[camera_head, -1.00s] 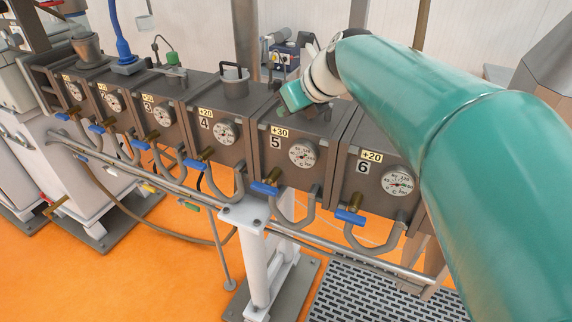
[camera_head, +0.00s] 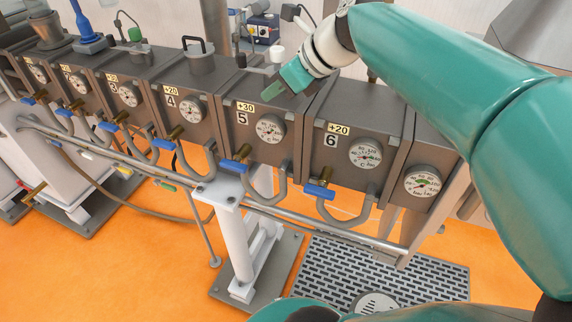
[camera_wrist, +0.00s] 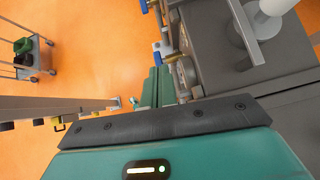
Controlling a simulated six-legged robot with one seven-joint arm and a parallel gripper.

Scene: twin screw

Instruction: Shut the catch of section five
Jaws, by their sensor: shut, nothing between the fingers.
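Section five (camera_head: 262,152) is a dark grey metal box in the row, with a "5" label, a "+30" tag and a round gauge. It stands between section four (camera_head: 182,118) and section six (camera_head: 350,160). My gripper (camera_head: 272,91) is over the top front edge of section five in the head view. Its green fingers are together with nothing between them. They also show in the wrist view (camera_wrist: 153,88), beside a gauge. I cannot make out the catch of section five; my gripper and wrist cover part of the lid.
Blue-handled valves (camera_head: 234,166) and curved pipes stick out below each section. A long rail (camera_head: 290,222) runs along the front. A handle (camera_wrist: 245,30) stands up from a lid in the wrist view. A trolley (camera_wrist: 32,58) stands on the open orange floor.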

